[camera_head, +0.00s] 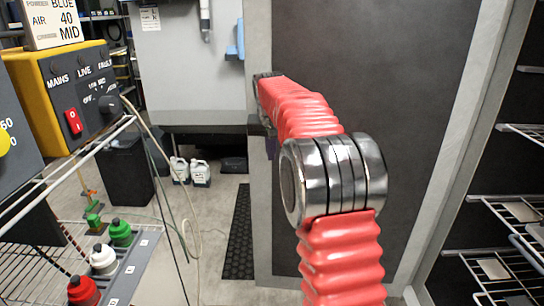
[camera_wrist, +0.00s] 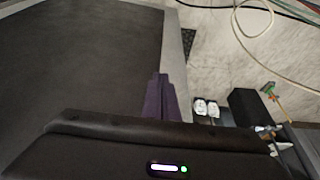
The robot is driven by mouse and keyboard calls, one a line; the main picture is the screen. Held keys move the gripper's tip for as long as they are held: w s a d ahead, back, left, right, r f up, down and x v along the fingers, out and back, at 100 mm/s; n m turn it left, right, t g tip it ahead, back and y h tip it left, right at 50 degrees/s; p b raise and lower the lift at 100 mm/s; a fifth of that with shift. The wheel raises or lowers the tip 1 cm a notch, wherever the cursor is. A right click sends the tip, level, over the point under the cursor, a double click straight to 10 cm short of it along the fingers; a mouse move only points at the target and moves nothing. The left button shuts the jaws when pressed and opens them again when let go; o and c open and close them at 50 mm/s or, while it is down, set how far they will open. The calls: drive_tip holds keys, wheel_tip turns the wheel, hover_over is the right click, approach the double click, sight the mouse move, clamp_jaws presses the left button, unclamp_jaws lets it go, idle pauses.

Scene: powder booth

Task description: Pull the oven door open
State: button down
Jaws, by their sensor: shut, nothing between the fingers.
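A tall dark grey panel with a paler grey border, which looks like the oven door (camera_head: 410,100), fills the middle and right of the head view. It also fills the left of the wrist view (camera_wrist: 80,60). My red arm reaches forward in front of it. My gripper's purple fingers (camera_wrist: 162,98) are shut and empty, by the panel's pale edge in the wrist view. Contact cannot be told. No handle is visible.
Wire racks (camera_head: 510,204) stand in a dark space right of the panel. At left are a yellow control box (camera_head: 62,95) and a wire shelf with bottles (camera_head: 103,259). Hoses hang by a black bin (camera_head: 122,170). White jugs (camera_head: 200,172) stand on the floor behind.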

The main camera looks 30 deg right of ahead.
drive_tip(key=v, duration=0.8)
drive_tip(key=s+a+n+t+y, duration=0.1)
drive_tip(key=s+a+n, duration=0.1)
drive_tip(key=s+a, duration=0.55)
drive_tip(key=s+a+n, duration=0.1)
drive_tip(key=s+a, duration=0.4)
drive_tip(key=s, duration=0.5)
drive_tip(key=s+a+f+n, duration=0.1)
drive_tip(key=s+a+f, duration=0.1)
drive_tip(key=s+f, duration=0.2)
drive_tip(key=s+a+f+n, duration=0.1)
drive_tip(key=s+f, duration=0.3)
drive_tip(key=s, duration=0.5)
drive_tip(key=s+a+f+y, duration=0.1)
drive_tip(key=s+a+f, duration=0.2)
drive_tip(key=s, duration=0.4)
drive_tip(key=shift+a+f+n+t, duration=0.4)
drive_tip(key=shift+a, duration=0.15)
